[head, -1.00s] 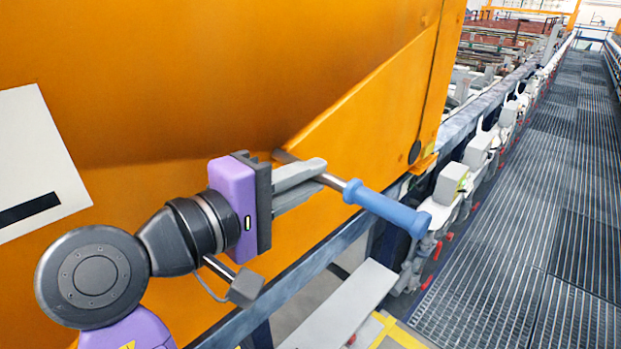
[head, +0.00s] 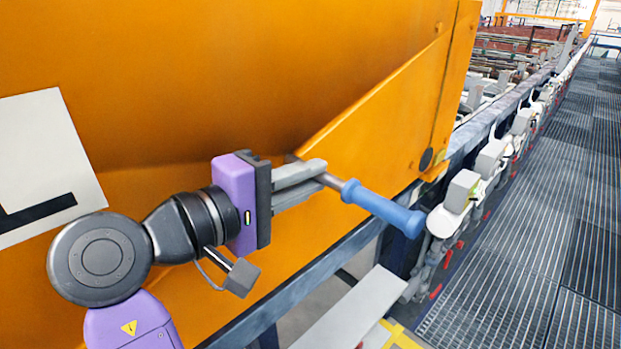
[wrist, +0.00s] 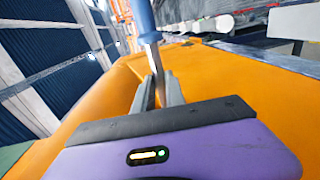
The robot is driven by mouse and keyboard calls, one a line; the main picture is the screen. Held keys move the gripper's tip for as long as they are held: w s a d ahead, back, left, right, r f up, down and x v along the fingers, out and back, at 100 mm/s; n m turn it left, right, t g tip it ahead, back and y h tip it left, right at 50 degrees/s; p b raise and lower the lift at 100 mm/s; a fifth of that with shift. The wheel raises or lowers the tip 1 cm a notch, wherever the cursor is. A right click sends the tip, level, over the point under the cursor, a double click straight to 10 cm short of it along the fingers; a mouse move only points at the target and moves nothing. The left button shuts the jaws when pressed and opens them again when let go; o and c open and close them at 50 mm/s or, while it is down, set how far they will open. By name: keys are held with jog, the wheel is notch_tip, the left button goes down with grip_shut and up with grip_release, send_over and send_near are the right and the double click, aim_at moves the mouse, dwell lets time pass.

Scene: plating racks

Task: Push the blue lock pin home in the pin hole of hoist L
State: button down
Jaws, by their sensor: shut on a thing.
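The blue lock pin has a blue handle (head: 383,209) and a grey metal shaft. My gripper (head: 320,172) is shut on the shaft, just behind the handle. The pin is held slanted, its handle pointing right and toward the walkway. The shaft's far end shows only slightly behind the fingers. In the wrist view the shaft (wrist: 155,75) runs between the fingers, with the blue handle (wrist: 144,20) beyond. Hoist L is the large orange body (head: 370,110) with a white plate (head: 45,155) marked L. A dark round spot (head: 427,159), perhaps the pin hole, lies right of the pin.
A blue-grey rail (head: 300,285) runs below the hoist. Grey blocks on white mounts (head: 460,190) line the tank edge. A grated walkway (head: 540,240) at the right is clear. A pale plank (head: 350,310) lies low in front.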

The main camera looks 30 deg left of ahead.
jog(key=shift+w+a+r, duration=0.1)
jog(key=shift+w+a, duration=0.15)
jog(key=shift+a, duration=0.55)
jog(key=c, duration=1.3)
grip_release()
jog(key=shift+s, duration=0.1)
jog(key=b+v, duration=0.2)
jog(key=v, duration=0.5)
jog(key=shift+s+a+b, duration=0.15)
jog(key=shift+s+b, duration=0.15)
